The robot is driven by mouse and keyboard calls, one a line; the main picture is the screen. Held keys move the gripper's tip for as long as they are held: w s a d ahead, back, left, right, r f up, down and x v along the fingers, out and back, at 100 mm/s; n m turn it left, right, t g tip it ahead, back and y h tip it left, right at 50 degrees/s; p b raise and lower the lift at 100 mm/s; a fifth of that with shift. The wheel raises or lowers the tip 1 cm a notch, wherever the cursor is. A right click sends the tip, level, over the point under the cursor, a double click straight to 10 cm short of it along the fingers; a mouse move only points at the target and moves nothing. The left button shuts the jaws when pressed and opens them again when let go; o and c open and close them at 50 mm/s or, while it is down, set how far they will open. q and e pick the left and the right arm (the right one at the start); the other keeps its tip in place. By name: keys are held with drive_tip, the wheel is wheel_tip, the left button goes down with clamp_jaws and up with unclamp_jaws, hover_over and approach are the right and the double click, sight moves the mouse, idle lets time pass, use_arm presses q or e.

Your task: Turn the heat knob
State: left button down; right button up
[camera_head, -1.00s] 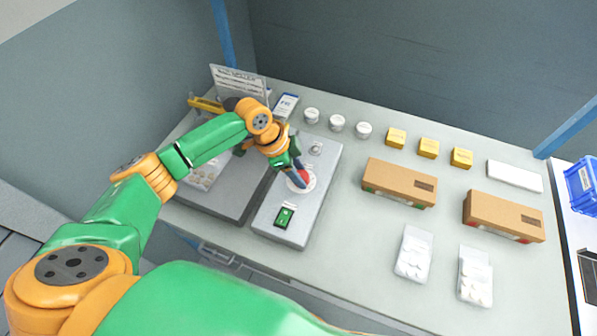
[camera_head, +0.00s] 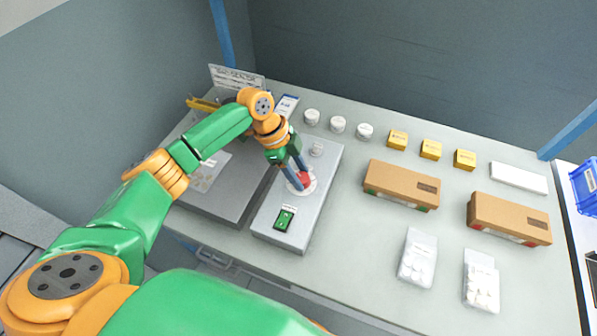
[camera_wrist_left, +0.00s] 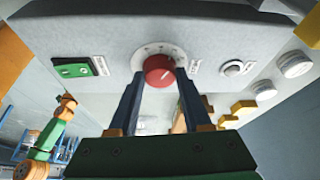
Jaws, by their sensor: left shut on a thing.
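The red heat knob (camera_head: 304,179) sits on a pale round dial on top of the grey control box (camera_head: 268,218). In the left wrist view the knob (camera_wrist_left: 159,70) shows between my two fingertips. My left gripper (camera_head: 301,179) has a blue finger on each side of the knob and is shut on it. In that wrist view the gripper (camera_wrist_left: 158,82) reaches up to the knob from below. A green switch (camera_head: 285,218) is at the near end of the box, and a small round button (camera_head: 317,148) is at the far end. My right gripper is not in view.
A grey sealer plate (camera_head: 230,208) adjoins the box on the left. White jars (camera_head: 338,124), yellow boxes (camera_head: 431,149), brown cartons (camera_head: 401,185) and clear packs (camera_head: 418,257) stand to the right. Bare tabletop lies between the box and the cartons.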

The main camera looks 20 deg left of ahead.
use_arm(q)
drive_tip(key=shift+c, duration=1.7)
unclamp_jaws()
drive_tip(key=shift+r, duration=0.1)
drive_tip(key=b+v, duration=0.1)
drive_tip(key=v, duration=0.5)
drive_tip(key=shift+a+r, duration=0.15)
drive_tip(key=shift+r, duration=0.3)
